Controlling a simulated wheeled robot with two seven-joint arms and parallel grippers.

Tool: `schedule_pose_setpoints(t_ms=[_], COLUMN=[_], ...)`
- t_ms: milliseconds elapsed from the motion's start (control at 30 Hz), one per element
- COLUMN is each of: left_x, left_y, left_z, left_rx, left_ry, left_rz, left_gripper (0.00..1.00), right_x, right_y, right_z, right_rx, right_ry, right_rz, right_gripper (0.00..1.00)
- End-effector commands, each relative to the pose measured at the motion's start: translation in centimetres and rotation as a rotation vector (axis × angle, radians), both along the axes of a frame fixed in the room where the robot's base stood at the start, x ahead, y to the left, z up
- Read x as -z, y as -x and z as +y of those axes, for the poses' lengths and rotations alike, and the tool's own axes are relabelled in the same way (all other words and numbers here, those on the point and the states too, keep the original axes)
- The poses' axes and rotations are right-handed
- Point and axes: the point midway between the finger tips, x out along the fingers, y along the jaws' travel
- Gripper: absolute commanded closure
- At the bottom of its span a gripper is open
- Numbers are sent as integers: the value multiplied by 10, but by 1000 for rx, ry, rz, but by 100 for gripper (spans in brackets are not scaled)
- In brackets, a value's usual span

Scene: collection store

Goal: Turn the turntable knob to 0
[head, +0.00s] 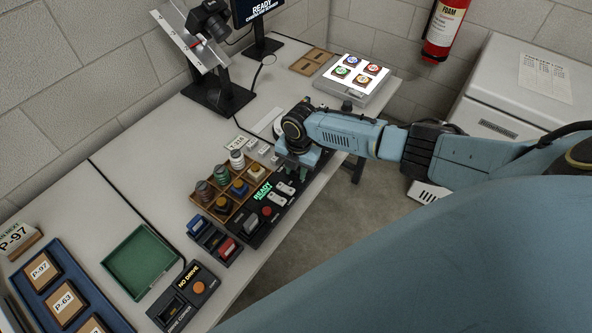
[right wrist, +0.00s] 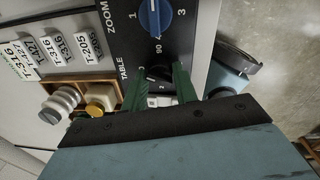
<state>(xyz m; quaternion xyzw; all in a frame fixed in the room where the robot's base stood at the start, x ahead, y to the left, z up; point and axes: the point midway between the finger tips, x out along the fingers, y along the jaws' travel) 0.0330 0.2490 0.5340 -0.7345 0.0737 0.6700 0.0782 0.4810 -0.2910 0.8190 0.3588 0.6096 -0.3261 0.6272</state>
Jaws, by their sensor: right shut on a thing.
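The turntable knob (right wrist: 158,73) is a dark round knob on a black control panel (right wrist: 124,30), beside the word TABLE. A 90 mark shows on its scale; its pointer and the 0 mark are too small or hidden to read. My right gripper (right wrist: 160,84) has its two green fingers on either side of the knob and is shut on it. In the head view my right gripper (head: 297,166) reaches down onto the far end of the panel (head: 243,236) and hides the knob. My left gripper is not in view.
A blue ZOOM knob (right wrist: 155,16) sits just beyond the turntable knob. A wooden tray (head: 206,203) of knobbed pieces stands beside the panel. A green tray (head: 142,262) and a NO DRIVE box (head: 183,297) lie nearer. A lit plate (head: 353,77) is at the back.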

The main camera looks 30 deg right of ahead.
Motion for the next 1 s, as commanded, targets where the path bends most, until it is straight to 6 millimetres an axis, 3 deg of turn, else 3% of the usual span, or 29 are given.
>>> schedule_pose_setpoints(t_ms=[500,1000], left_x=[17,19], left_y=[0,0], left_z=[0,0], left_rx=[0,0], left_ry=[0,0], left_rz=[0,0], left_gripper=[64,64], right_x=[1,0], right_y=[0,0], right_z=[-1,-1], right_rx=[-362,-440], right_ry=[0,1], right_rz=[2,1], right_gripper=[94,94])
